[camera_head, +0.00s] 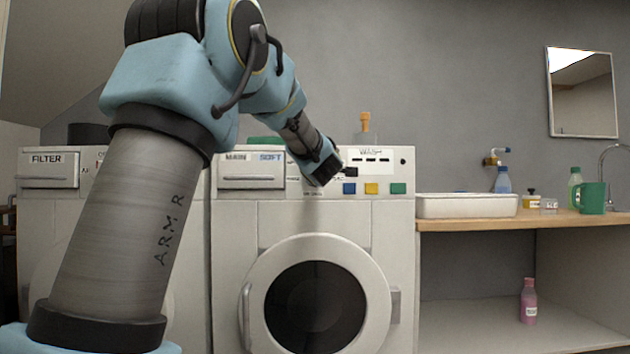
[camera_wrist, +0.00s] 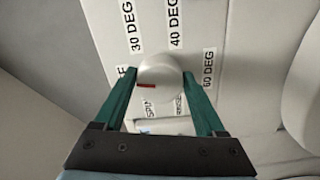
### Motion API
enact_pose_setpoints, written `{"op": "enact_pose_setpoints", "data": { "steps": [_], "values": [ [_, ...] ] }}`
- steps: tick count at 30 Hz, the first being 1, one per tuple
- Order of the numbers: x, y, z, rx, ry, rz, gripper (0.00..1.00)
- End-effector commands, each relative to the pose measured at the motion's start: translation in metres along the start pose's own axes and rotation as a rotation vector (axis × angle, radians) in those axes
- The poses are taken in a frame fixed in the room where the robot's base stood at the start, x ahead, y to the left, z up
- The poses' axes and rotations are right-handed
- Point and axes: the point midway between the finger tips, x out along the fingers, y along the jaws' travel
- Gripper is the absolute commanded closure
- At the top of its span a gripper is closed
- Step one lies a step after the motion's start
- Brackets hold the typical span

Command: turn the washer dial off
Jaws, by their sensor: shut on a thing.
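The washer dial (camera_wrist: 163,70) is a round pale knob in the wrist view. A short red mark (camera_wrist: 146,86) lies on its lower left side, pointing left toward my left finger. My gripper (camera_wrist: 158,76) has its two green fingers on either side of the dial, shut on it. Labels reading 30 DEG, 40 DEG, 60 DEG, SPIN and RINSE surround it. A label at the left finger is mostly hidden; only its end, seemingly an F, shows. In the head view my gripper (camera_head: 328,172) is at the right washer's (camera_head: 232,225) control panel and hides the dial.
Blue (camera_head: 349,188), yellow (camera_head: 371,188) and green (camera_head: 398,188) buttons sit just right of my gripper. The round washer door (camera_head: 376,300) below is shut. A bottle with an orange top (camera_head: 365,122) stands on the washer. A wooden counter (camera_head: 460,225) with a white basin (camera_head: 466,205) is to the right.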

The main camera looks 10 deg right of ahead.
Motion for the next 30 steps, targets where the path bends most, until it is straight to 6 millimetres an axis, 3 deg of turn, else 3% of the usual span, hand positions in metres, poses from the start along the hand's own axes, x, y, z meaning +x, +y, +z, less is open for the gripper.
{"op": "enact_pose_setpoints", "data": {
  "steps": [12,29,30],
  "values": [
    [0.0003,-0.001,0.0007,-0.197,-0.001,-0.002,0.83],
    [0.0003,0.0006,0.0007,-0.229,-0.001,-0.002,0.83],
    [0.0003,0.0006,0.0007,-0.229,-0.001,-0.002,0.26]
  ]
}}
